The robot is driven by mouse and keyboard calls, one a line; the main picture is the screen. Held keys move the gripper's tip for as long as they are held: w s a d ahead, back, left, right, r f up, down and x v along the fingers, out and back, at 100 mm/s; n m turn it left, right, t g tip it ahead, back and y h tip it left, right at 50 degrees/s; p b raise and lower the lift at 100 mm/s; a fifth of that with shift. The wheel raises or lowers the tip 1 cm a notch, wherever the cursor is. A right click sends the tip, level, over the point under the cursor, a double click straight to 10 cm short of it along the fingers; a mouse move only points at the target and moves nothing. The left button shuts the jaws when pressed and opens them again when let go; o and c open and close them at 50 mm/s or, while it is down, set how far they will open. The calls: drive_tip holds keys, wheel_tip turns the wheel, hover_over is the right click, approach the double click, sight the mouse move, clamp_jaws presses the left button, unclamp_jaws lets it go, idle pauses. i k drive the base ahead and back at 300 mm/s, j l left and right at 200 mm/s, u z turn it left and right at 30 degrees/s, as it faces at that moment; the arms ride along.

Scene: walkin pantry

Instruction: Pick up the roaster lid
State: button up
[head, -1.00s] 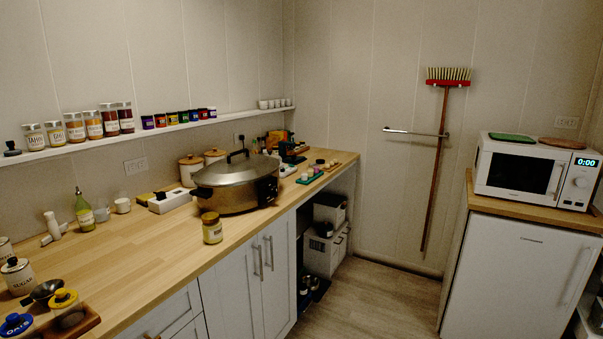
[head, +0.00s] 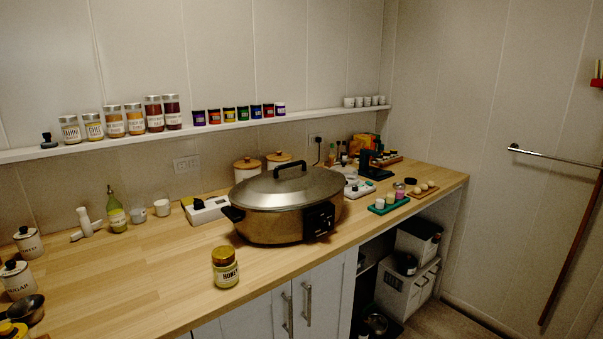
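The roaster lid (head: 262,187) is a domed grey metal cover with a black arched handle (head: 290,168) on top. It sits on the oval roaster (head: 270,227), which has a dark control box on its front right and a black side handle at its left. The roaster stands on the wooden counter, near the middle of the head view. My gripper is not in view.
A honey jar (head: 225,267) stands in front of the roaster on the wooden counter (head: 150,285). A green tray (head: 389,204) with small items lies to the right. A wall shelf (head: 200,132) holds jars above.

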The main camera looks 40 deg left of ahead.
sight(290, 183)
drive_tip(key=i+l+u, duration=0.1)
drive_tip(key=i+u, duration=0.35)
drive_tip(key=i+l+u, duration=0.3)
drive_tip(key=i+u, duration=0.2)
drive_tip(key=i+l+u, duration=0.45)
